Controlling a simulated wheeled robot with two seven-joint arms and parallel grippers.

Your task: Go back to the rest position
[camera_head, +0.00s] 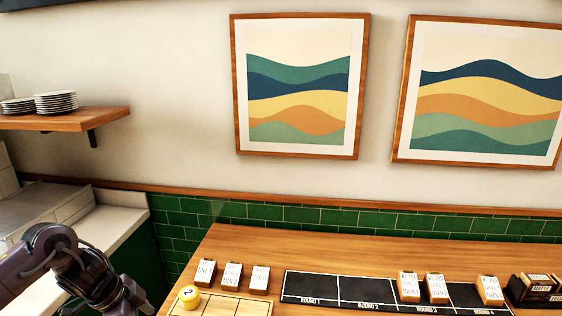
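My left arm (62,262) comes in at the lower left and bends down toward the bottom edge. Its fingers do not show; the arm's end is cut off at the bottom of the frame. My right arm and gripper are not in view. A wooden table (300,246) stands below the green tiled wall, to the right of my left arm.
A yellow numbered disc (189,296) sits by a light wooden tray (228,306). Several labelled blocks stand near a black board (365,290) with marked sections. Dark boxes (535,287) stand at the right. A white counter (112,228) and plate shelf (70,120) are left.

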